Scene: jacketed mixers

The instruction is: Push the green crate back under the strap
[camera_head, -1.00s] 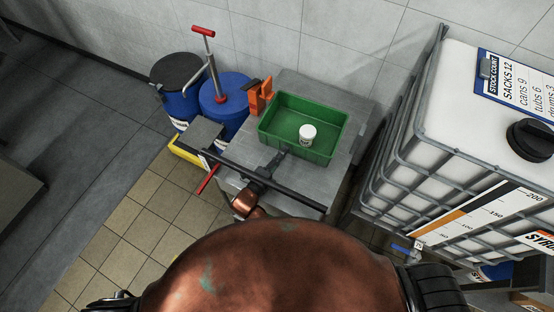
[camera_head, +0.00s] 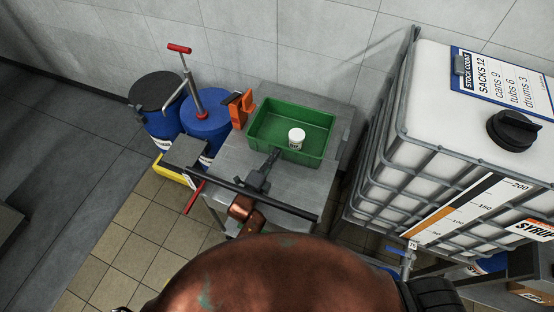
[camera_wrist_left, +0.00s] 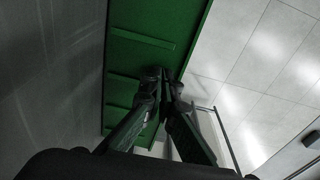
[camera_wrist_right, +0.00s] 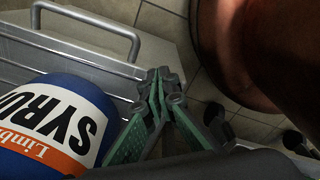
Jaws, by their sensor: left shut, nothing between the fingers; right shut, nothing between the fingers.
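The green crate (camera_head: 318,151) sits on a grey metal table in the head view, with a small white tub (camera_head: 297,138) inside it. My left gripper (camera_head: 275,153) is shut and empty, its tips at the crate's near wall. In the left wrist view the closed fingertips (camera_wrist_left: 166,76) are at the ribbed green wall of the crate (camera_wrist_left: 150,22); I cannot tell whether they touch. My right gripper (camera_wrist_right: 161,76) is shut and empty in the right wrist view, beside a blue drum with a syrup label (camera_wrist_right: 60,118). I cannot make out the strap.
An orange bracket (camera_head: 242,110) stands left of the crate. Blue drums (camera_head: 207,127) and a red-handled pump (camera_head: 186,75) stand farther left. A large caged white tank (camera_head: 440,110) stands to the right. The wall is behind.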

